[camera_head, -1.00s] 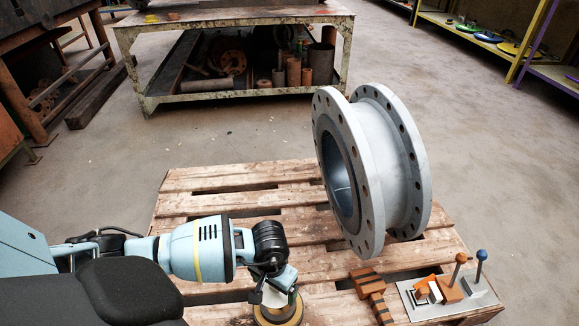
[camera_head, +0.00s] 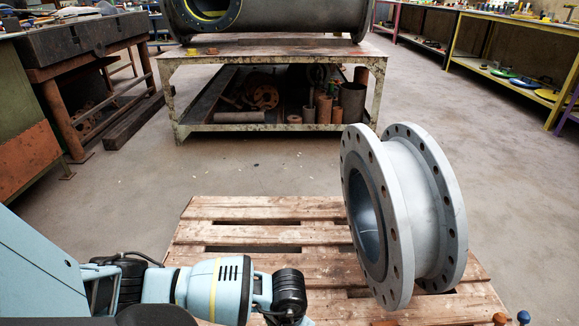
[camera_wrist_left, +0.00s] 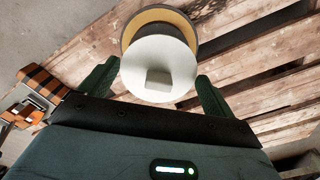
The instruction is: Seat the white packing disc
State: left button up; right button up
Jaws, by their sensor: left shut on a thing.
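The white packing disc (camera_wrist_left: 150,52) shows in the left wrist view, with a small pale square block (camera_wrist_left: 158,78) at its middle. My left gripper (camera_wrist_left: 159,72) has a dark green finger on either side of the disc and is shut on it. A round tan and yellow-rimmed piece (camera_wrist_left: 160,14) lies behind the disc; I cannot tell whether the disc touches it. In the head view my left wrist (camera_head: 289,292) reaches the bottom edge, and the disc and fingers are out of the picture. My right gripper is not in view.
A wooden pallet (camera_head: 262,236) lies below. A large grey flanged pipe piece (camera_head: 412,210) stands on its right side. Orange and black blocks (camera_wrist_left: 42,80) show at left in the wrist view. A steel table (camera_head: 270,127) with a dark pipe (camera_head: 300,15) stands behind.

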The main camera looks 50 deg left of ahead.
pick_arm(q)
jog(key=shift+f+b, duration=0.6)
jog(key=shift+f, duration=0.3)
jog(key=shift+f+b, duration=0.6)
jog(key=shift+f, duration=0.15)
jog(key=shift+f+b, duration=0.3)
jog(key=shift+f, duration=0.3)
jog(key=shift+f+b, duration=0.25)
jog(key=shift+b, duration=0.25)
jog(key=shift+f, duration=0.2)
jog(key=o, duration=0.7)
